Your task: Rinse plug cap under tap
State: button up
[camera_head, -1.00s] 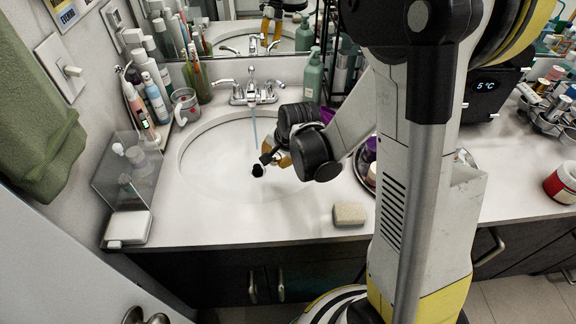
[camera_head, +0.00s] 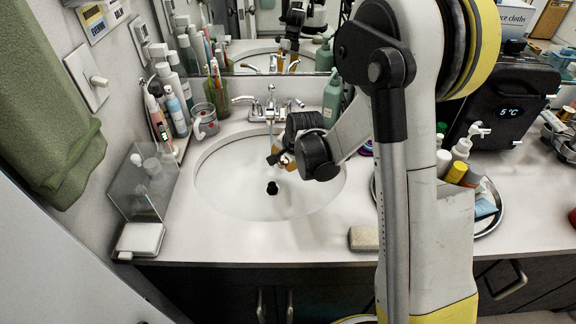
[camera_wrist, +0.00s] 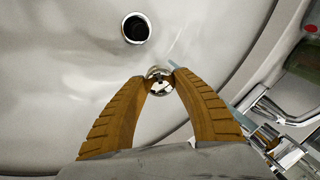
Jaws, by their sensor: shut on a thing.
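The plug cap (camera_wrist: 160,81) is a small round shiny metal piece. It sits between the two tan ridged fingertips of my gripper (camera_wrist: 161,78), which is shut on it. In the head view my gripper (camera_head: 281,157) holds it above the white sink basin (camera_head: 225,185), behind and right of the dark drain hole (camera_head: 272,188). The chrome tap (camera_head: 270,106) is behind it, with a thin bluish water stream (camera_head: 270,137) coming down. In the wrist view a pale blue streak is close beside the cap; I cannot tell whether water touches it.
A green pump bottle (camera_head: 332,98) stands behind right. A beige soap bar (camera_head: 364,238) lies at the front counter edge. A round tray with bottles is at right, partly behind my arm.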

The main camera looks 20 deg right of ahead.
jog(key=shift+w+a+f+b, duration=0.1)
jog(key=shift+w+f+b, duration=0.1)
jog(key=shift+w, duration=0.8)
jog(key=shift+w+a+f+b, duration=0.1)
jog(key=shift+w+a+f, duration=0.1)
jog(key=shift+w, duration=0.85)
jog(key=shift+w+a+f+b, duration=0.1)
jog(key=shift+w+f, duration=0.1)
jog(key=shift+w, duration=0.8)
jog(key=shift+d, duration=0.25)
jog(key=shift+d, duration=0.25)
jog(key=shift+d+b, duration=0.1)
jog(key=shift+b, duration=0.2)
jog(key=shift+s+d, duration=0.3)
jog(key=shift+s, duration=0.25)
jog(key=shift+s+d, duration=0.25)
jog(key=shift+s, duration=0.25)
jog(key=shift+s+a, duration=0.15)
jog(key=shift+s, duration=0.55)
jog(key=shift+s+b, duration=0.45)
jog(key=shift+s, duration=1.75)
